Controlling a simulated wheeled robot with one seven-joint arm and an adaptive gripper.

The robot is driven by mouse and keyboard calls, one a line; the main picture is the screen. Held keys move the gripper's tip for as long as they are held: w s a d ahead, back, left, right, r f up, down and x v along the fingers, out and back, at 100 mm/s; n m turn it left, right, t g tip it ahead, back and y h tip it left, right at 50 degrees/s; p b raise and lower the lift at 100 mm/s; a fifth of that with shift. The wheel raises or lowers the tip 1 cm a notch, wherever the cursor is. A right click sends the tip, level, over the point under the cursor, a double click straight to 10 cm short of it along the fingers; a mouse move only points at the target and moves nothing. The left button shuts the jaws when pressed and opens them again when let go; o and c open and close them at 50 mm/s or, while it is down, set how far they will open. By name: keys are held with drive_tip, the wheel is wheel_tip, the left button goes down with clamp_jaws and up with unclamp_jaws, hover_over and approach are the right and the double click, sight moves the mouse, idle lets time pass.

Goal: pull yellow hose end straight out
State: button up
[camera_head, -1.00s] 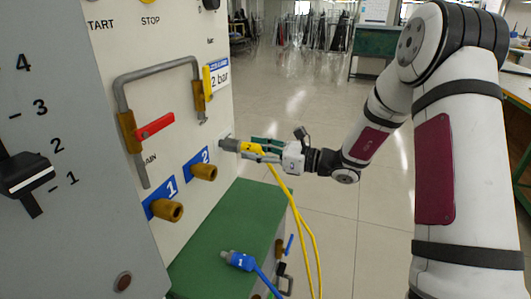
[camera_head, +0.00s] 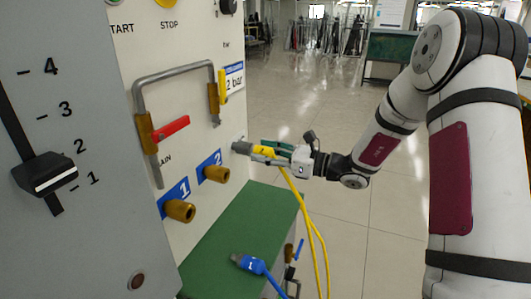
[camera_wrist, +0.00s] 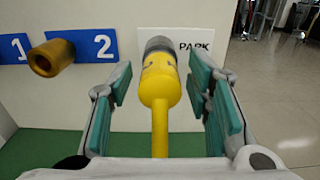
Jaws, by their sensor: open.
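The yellow hose end (camera_wrist: 158,80) sits on the grey fitting at the PARK label (camera_wrist: 195,46), on the light machine panel. In the head view the yellow hose end (camera_head: 264,151) shows between my fingers, with its yellow hose (camera_head: 308,215) hanging down. My gripper (camera_wrist: 163,95) is open, its green-padded fingers to the left and right of the hose end with gaps on both sides. In the head view my gripper (camera_head: 272,152) reaches the panel from the right.
Brass ports 1 (camera_head: 180,211) and 2 (camera_head: 216,174) are left of the hose end. A blue hose end (camera_head: 250,263) lies on the green shelf (camera_head: 235,230) below. A bent grey handle (camera_head: 175,78) and red lever (camera_head: 172,129) are on the panel. Open floor lies right.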

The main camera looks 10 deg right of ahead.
clamp_jaws()
drive_tip(key=shift+p+v, duration=0.75)
drive_tip(key=shift+v, duration=1.85)
drive_tip(key=shift+p+v, duration=0.8)
drive_tip(key=shift+v, duration=2.1)
